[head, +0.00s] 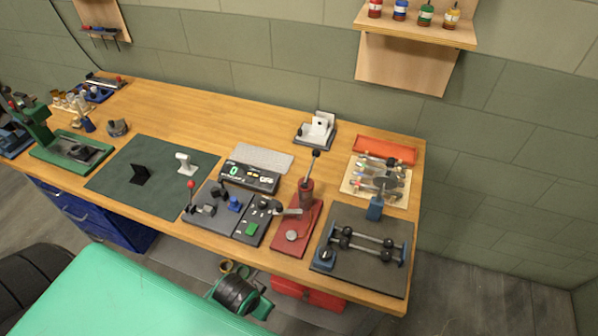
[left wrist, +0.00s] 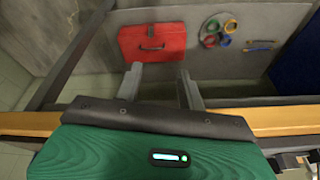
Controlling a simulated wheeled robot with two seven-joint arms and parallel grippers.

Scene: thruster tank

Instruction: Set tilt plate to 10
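I cannot tell for sure which device is the tilt plate. A black display box (head: 250,177) shows a green 0. In front of it is a dark control panel (head: 212,206) with a red-knobbed lever, a blue part and small fittings. Beside it is a narrow dark unit (head: 257,220) with a green square. A white bracket-like piece (head: 318,128) stands on a dark base at the back. My left gripper (left wrist: 161,85) shows in the left wrist view, its two grey fingers apart and empty, near the bench's front edge. My right gripper is not in view.
A red-based lever press (head: 297,230) and a dark plate with rods (head: 362,250) stand at the right. A green mat (head: 120,178) holds a black and a white stand. A green press (head: 65,148) is at far left. A red toolbox (left wrist: 152,42) is below the bench.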

